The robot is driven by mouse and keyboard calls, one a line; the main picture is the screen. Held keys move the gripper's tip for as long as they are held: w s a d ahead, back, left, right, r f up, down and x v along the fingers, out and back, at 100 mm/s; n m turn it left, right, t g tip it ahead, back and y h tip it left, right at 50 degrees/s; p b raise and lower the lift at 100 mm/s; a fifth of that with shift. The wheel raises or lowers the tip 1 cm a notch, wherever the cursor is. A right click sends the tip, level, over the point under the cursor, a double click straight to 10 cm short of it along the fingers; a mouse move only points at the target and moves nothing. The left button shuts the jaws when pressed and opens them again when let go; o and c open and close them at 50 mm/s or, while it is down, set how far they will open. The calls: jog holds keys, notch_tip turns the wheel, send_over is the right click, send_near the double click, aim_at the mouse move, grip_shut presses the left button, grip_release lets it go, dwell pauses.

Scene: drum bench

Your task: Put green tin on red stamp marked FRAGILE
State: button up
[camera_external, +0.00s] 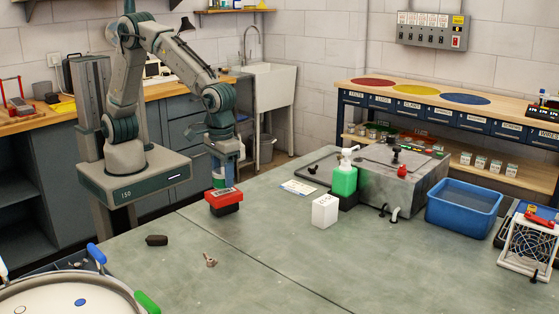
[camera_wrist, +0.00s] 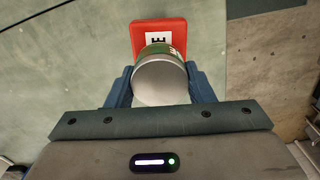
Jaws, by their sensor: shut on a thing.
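My gripper (camera_external: 220,168) is shut on the green tin (camera_external: 218,181) and holds it upright. In the wrist view my gripper (camera_wrist: 160,85) has one blue finger on each side of the tin, whose grey lid (camera_wrist: 161,82) faces the camera. The red stamp (camera_external: 224,202), with a pale label on top, lies on the bench just in front of and below the tin. In the wrist view the stamp (camera_wrist: 146,28) shows beyond the tin, which hides part of it; a letter E is readable. I cannot tell whether tin and stamp touch.
A white box (camera_external: 325,211) and a green pump bottle (camera_external: 344,180) stand to the right. A dark block (camera_external: 157,240) and a small metal piece (camera_external: 210,259) lie nearer the camera. A blue tub (camera_external: 463,212) is farther right. The bench middle is clear.

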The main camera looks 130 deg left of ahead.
jog(key=shift+f, duration=0.8)
jog(key=shift+f, duration=0.2)
jog(key=o, duration=1)
jog(key=shift+r, duration=0.15)
